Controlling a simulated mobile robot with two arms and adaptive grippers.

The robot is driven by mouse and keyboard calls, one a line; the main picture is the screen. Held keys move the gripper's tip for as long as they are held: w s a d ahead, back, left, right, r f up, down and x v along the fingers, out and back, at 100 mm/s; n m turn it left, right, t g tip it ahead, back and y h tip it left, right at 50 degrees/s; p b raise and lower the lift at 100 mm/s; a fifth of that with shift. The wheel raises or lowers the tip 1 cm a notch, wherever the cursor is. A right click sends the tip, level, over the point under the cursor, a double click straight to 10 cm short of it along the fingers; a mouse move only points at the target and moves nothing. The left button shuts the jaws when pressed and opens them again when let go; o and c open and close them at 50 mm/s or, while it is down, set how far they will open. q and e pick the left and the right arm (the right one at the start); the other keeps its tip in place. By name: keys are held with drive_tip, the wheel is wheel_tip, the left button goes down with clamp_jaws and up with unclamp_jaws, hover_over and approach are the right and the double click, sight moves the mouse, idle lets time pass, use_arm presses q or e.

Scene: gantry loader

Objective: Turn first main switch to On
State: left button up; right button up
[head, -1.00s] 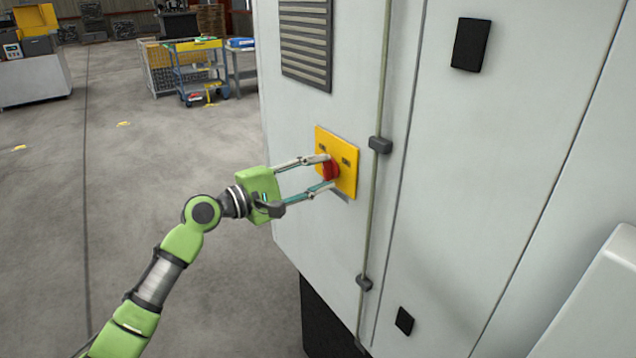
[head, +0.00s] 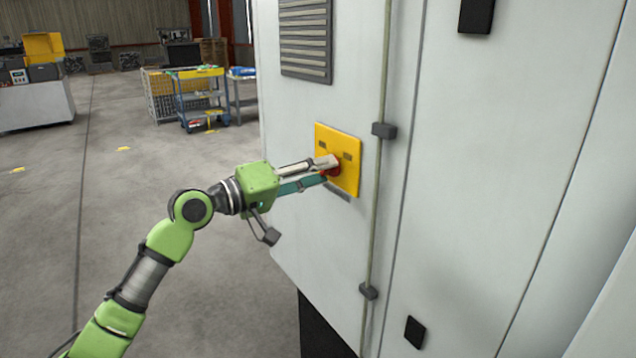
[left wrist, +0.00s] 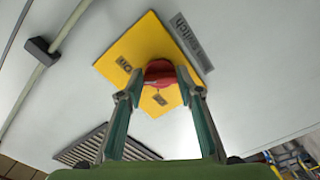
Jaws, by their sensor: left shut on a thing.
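The main switch is a red knob (head: 333,172) on a square yellow plate (head: 348,150) on the grey cabinet's side. My left gripper (head: 328,168) reaches it from the left, with its fingertips at the knob and partly covering it. In the left wrist view, the two fingertips (left wrist: 160,80) close on opposite sides of the red knob (left wrist: 160,70). The yellow plate (left wrist: 145,45) carries a dark "On" label (left wrist: 123,64) and a second small label (left wrist: 160,99) that I cannot read. I cannot tell which label the knob points to. My right gripper is not in view.
The tall grey cabinet (head: 460,180) fills the right side, with a vertical rod (head: 378,215) beside the plate and a vent grille (head: 306,40) above. A blue cart (head: 203,100) stands far back. The floor (head: 130,190) to the left is open.

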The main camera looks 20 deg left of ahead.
use_arm(q)
drive_tip(key=shift+f+m+b, duration=0.2)
drive_tip(key=shift+m+b, duration=0.45)
drive_tip(key=shift+m, duration=0.45)
drive_tip(key=o, duration=1.1)
drive_tip(key=shift+r, duration=0.1)
drive_tip(key=shift+a, duration=0.1)
drive_tip(key=v, duration=1.2)
